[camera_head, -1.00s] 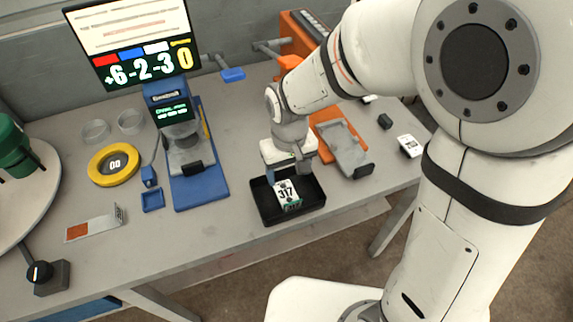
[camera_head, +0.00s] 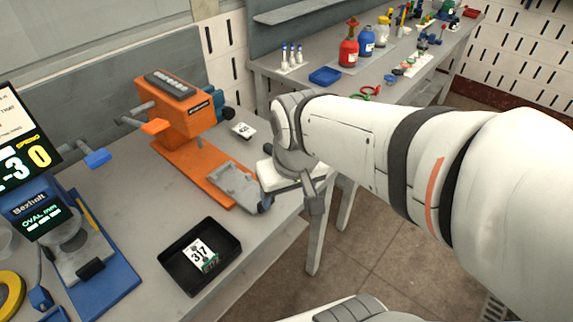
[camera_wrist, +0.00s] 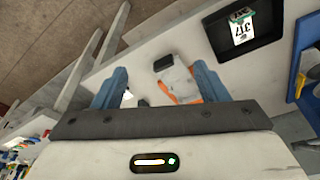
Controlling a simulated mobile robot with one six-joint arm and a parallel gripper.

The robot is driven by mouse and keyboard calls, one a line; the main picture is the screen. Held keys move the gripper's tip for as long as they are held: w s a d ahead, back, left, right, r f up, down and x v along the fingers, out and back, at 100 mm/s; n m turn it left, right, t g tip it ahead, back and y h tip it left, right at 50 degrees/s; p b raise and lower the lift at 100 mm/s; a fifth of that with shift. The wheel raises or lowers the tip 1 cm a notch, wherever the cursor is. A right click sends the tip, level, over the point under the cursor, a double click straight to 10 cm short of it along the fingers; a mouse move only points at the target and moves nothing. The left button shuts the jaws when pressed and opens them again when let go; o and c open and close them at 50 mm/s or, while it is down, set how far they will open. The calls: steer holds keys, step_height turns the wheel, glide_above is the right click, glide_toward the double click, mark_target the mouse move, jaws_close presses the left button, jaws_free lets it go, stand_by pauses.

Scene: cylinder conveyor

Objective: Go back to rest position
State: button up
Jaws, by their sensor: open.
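My gripper (camera_head: 290,203) hangs past the front edge of the table, to the right of the black tray in the head view. In the wrist view my gripper (camera_wrist: 160,85) has its two blue-grey fingers wide apart with nothing between them. The black tray (camera_head: 173,270) stands on the grey table (camera_head: 110,185). A white piece marked 317 (camera_head: 199,252) with a green part lies in the tray. The tray (camera_wrist: 268,38) and the piece (camera_wrist: 242,28) also show at the upper right of the wrist view, apart from my fingers.
An orange machine (camera_head: 180,110) with a grey plate stands beside my arm. A blue device (camera_head: 105,285) is at the left. A second bench (camera_head: 290,75) with red and blue bottles is at the back. Open floor (camera_head: 390,250) lies right of the table.

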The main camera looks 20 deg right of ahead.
steer(key=shift+s+d+r+m, duration=0.15)
steer(key=shift+s+d+m, duration=0.1)
steer(key=shift+s+d, duration=0.3)
steer(key=shift+s+d+r+m, duration=0.15)
steer(key=shift+s+d+m, duration=0.1)
steer(key=shift+s+d, duration=0.25)
stand_by(0.5)
